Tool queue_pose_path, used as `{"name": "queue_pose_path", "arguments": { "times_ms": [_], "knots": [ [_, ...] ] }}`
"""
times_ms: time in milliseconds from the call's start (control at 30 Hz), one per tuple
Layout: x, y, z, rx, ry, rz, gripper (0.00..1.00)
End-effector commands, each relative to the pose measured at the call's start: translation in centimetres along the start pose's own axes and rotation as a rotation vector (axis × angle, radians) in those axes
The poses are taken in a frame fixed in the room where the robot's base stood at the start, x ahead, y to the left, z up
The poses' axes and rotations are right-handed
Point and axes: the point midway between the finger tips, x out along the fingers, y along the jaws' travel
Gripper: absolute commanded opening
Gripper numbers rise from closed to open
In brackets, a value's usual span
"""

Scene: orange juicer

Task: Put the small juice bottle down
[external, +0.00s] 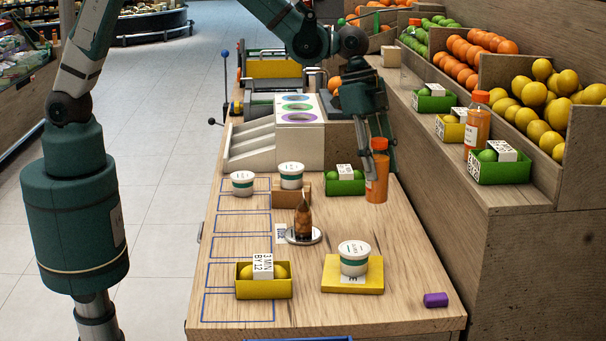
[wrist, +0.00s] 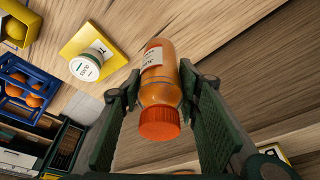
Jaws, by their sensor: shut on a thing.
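The small juice bottle (external: 377,172) is orange with an orange-red cap and a white label. My gripper (external: 378,150) is shut on it near the right side of the wooden table, and the bottle looks upright. In the wrist view the bottle (wrist: 160,85) sits between the two fingers of my gripper (wrist: 160,98), cap toward the camera. I cannot tell for certain whether its base touches the table (external: 400,260).
A green crate (external: 345,187) stands just left of the bottle. A yellow board (external: 332,284) bears a white tub (external: 354,258). A brown bottle (external: 303,218) stands on a round plate. A purple block (external: 436,300) lies at front right. Table between bottle and block is clear.

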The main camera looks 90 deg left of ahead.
Motion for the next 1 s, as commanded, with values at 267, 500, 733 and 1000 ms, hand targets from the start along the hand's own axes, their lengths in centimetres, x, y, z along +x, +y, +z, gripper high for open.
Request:
{"name": "queue_pose_path", "arguments": {
  "times_ms": [267,500,733,1000],
  "knots": [
    [0.0,-0.3,0.0,-0.001,0.000,0.000,0.16],
    [0.4,-0.3,0.1,-0.001,0.000,-0.001,0.16],
    [2.8,-0.3,0.8,-0.001,0.000,-0.001,0.16],
    [5.7,-0.3,1.7,-0.001,0.000,-0.001,0.16]
  ]
}}
